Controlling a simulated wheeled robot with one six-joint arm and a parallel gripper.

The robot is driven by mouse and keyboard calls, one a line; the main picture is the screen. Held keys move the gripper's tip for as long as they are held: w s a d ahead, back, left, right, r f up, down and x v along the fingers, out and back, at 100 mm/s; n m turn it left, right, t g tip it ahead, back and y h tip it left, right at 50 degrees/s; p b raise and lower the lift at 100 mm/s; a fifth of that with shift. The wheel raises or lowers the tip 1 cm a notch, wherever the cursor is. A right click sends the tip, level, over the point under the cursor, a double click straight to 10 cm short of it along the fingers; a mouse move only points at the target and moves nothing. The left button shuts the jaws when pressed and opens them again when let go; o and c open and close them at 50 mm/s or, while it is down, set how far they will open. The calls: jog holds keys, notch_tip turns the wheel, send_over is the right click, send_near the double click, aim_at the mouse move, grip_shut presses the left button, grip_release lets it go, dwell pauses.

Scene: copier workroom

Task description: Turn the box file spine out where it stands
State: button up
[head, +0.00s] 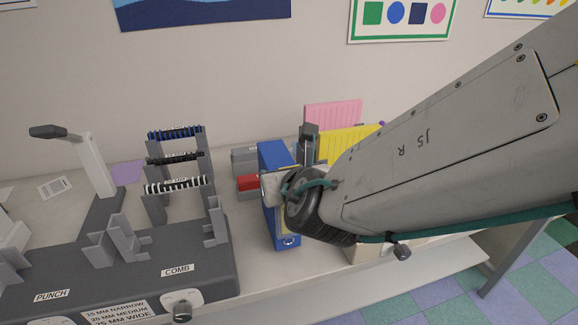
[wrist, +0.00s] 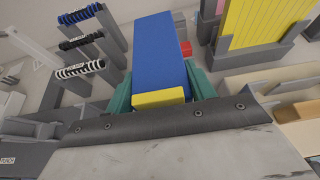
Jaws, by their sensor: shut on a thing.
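The blue box file (head: 271,158) stands upright on the counter, right of the comb-binding machine. A narrow face with a round ring near its foot shows toward the head camera, partly hidden by my arm. In the wrist view the box file (wrist: 160,48) runs away from me between the green fingers of my gripper (wrist: 160,92), one along each side. My gripper is shut on it. A yellow patch (wrist: 158,98) shows at the file's near end between the fingers. In the head view my wrist covers most of the grip.
The grey punch and comb machine (head: 130,265), with comb racks (head: 158,208) behind it, stands close on the left. A red item (head: 248,182) lies beside the file. Yellow (head: 345,143) and pink (head: 333,112) folders stand in a grey holder behind right. The wall closes the back.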

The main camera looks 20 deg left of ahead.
jog(key=shift+s+d, duration=0.1)
jog(key=shift+s, duration=0.1)
jog(key=shift+f, duration=0.55)
dwell(0.3)
jog(key=o, duration=1.6)
jog(key=shift+f, duration=0.1)
jog(key=shift+c, duration=0.2)
jog(key=v, duration=0.8)
jog(key=shift+f, duration=0.15)
